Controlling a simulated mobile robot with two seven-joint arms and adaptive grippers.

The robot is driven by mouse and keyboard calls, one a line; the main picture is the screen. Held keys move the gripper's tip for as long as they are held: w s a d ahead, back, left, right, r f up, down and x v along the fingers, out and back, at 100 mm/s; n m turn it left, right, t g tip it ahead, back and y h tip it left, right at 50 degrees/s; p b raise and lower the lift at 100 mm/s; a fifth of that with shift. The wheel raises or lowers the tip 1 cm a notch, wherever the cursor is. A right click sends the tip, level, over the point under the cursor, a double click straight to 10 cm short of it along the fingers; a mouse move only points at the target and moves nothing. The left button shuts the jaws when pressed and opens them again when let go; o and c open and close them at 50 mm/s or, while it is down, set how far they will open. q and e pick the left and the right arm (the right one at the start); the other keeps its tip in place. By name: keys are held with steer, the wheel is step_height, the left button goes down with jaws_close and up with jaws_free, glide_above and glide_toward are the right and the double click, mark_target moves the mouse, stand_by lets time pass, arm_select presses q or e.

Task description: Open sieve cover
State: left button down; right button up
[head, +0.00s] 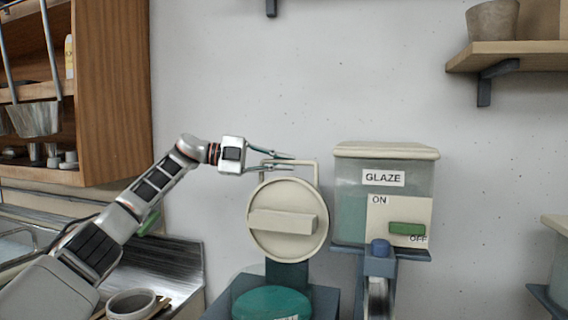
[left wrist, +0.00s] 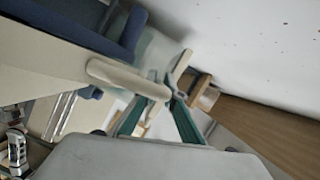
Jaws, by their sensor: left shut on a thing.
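The sieve cover (head: 288,244) is a round cream disc with a thick horizontal bar across its front, in the middle of the head view. A thin cream loop (head: 317,175) stands at its top edge. My left gripper (head: 286,160) reaches in from the left above the disc and is shut on the loop near its upper left corner. In the left wrist view, the green fingers of the gripper (left wrist: 163,97) close around the end of a cream bar (left wrist: 125,77). The exact contact is partly hidden. My right gripper is in neither view.
A glaze dispenser (head: 348,200) with an ON/OFF panel and green lever (head: 406,229) stands close to the right. A green round lid (head: 271,303) lies below the cover. A wooden cabinet (head: 112,90) is at left and a shelf (head: 515,53) at upper right.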

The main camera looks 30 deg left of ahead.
arm_select(q)
steer(key=c, duration=2.4)
jaws_free()
steer(key=shift+a, duration=0.1)
steer(key=v, duration=1.1)
steer(key=shift+s+a, duration=0.25)
steer(key=shift+a, duration=0.1)
